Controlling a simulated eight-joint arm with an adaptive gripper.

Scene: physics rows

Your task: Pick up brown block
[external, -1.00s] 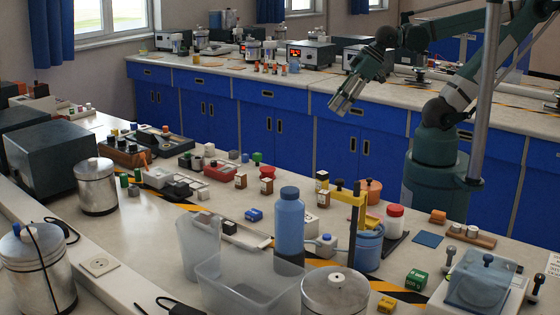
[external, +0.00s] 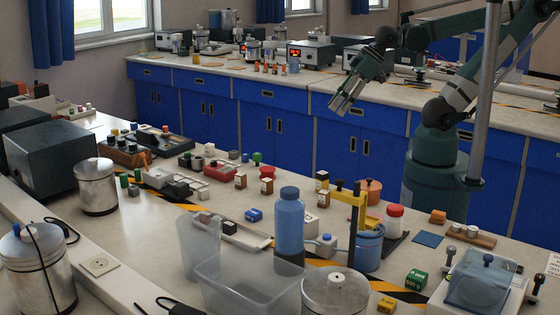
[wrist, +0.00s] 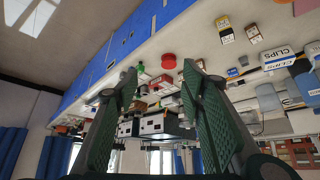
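My gripper (external: 345,97) hangs high in the air at the upper right of the external view, above the gap in front of the blue cabinets. It is far from the table objects. In the wrist view my gripper (wrist: 160,75) is open, with two green ribbed fingers apart and nothing held between them. A small brown block (external: 240,181) with a pale label stands mid-table in the external view. A similar brown piece (external: 266,187) is beside it, below a red round top. A dark brown block (external: 229,226) lies in a pale tray. I cannot tell which one is meant.
A blue bottle (external: 289,222), a clear bin (external: 250,287) and a yellow stand (external: 349,197) rise from the near table. Metal canisters (external: 95,188) stand at the left. An orange block (external: 438,217) lies at the right. Bare tabletop shows at the left middle.

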